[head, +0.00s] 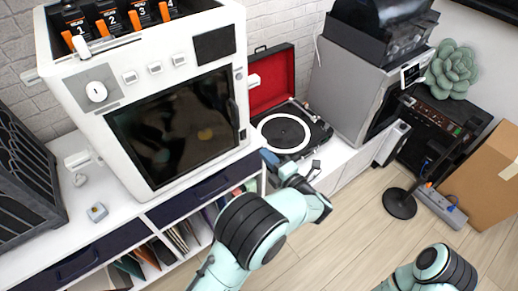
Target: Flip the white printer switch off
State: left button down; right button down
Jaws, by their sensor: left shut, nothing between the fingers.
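The white printer (215,105) stands on the white shelf unit, with a dark front window and several numbered orange-and-black units on top. On its upper left front is a grey plate with a round white knob (97,92). A small white lever (82,46) shows above it. I cannot tell which of these is the switch, or its on/off state. My left gripper (269,157) is shut and empty. It shows beside the printer's lower right corner, in front of the record player, away from the knob. Of my right arm only a part shows at the bottom right; its gripper is out of view.
A record player (283,132) with an open red lid stands right of the printer. A grey machine (345,90) stands beyond it. A dark slatted box (22,170) is at the left. A cardboard box (485,180) is at the right. The wooden floor (345,245) is mostly clear.

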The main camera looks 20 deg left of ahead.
pick_arm(q)
jog(key=shift+v, duration=2.15)
pick_arm(e)
jog(key=shift+w+f, duration=0.1)
pick_arm(q)
jog(key=shift+r, duration=0.15)
